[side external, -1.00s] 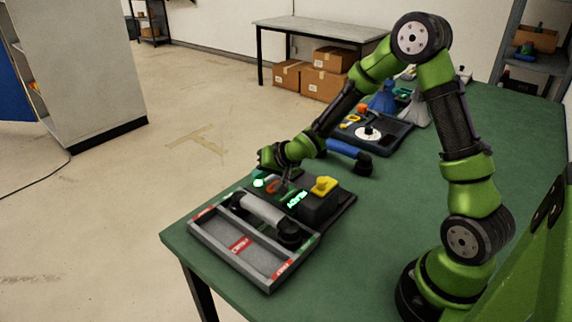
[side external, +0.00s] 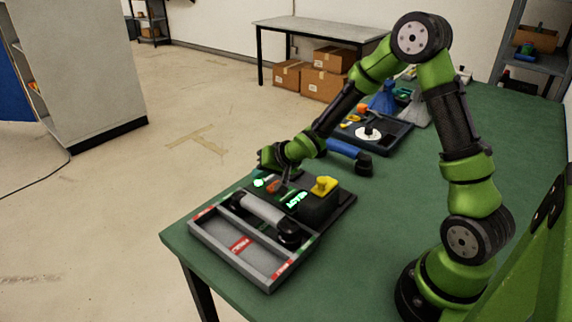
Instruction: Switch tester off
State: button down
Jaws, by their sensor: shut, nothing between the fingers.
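The tester is a dark unit (side external: 345,198) on the green table. It has a lit green display reading READY (side external: 297,201), a glowing green light (side external: 260,183), a small orange-red part (side external: 273,186) that looks like the switch, and a yellow part (side external: 325,185) on a black block. My gripper (side external: 287,180) is shut and empty, low over the tester's far edge, just right of the orange-red part. Contact and the switch's position are too small to tell.
A blue handset (side external: 345,150) lies behind. A dark tray (side external: 395,139) with parts is farther back. The table right of the tester is clear.

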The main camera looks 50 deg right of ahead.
aim_at(262, 183)
jog(key=shift+f, duration=0.15)
dwell(0.4)
jog(key=shift+f, duration=0.35)
jog(key=shift+r, duration=0.5)
jog(key=shift+r, duration=3)
